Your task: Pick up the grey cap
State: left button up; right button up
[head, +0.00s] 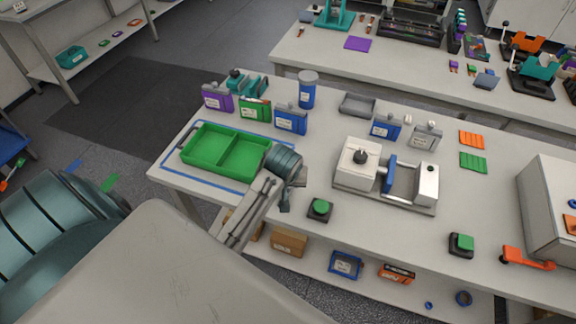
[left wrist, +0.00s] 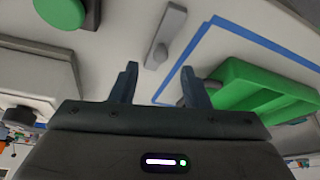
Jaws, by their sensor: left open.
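My left gripper (head: 293,192) is over the front of the table, between the green tray and a green button. In the left wrist view its two fingers (left wrist: 160,69) are apart with nothing between them. A grey elongated piece with a rounded knob (left wrist: 166,38) lies on the table beyond the fingertips, roughly in line with the gap between them. It appears to be the grey cap. It stands apart from the fingers. In the head view I cannot make it out; my left arm seems to hide it. My right gripper is not in view.
The green two-part tray (head: 228,152) lies inside a blue outline, left of the gripper. The green button (head: 320,207) and a white fixture (head: 386,178) are to the right. Several purple, green and blue battery modules stand behind the tray. The table's front edge is close.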

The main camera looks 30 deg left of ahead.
pick_arm(q)
jog(key=p+x, duration=0.2)
jog(key=x, duration=0.2)
jog(key=shift+s, duration=0.1)
jog(key=shift+w+a+f, duration=0.1)
jog(key=shift+w+f, duration=0.1)
jog(key=shift+f, duration=0.25)
jog(key=c, duration=0.7)
grip_shut()
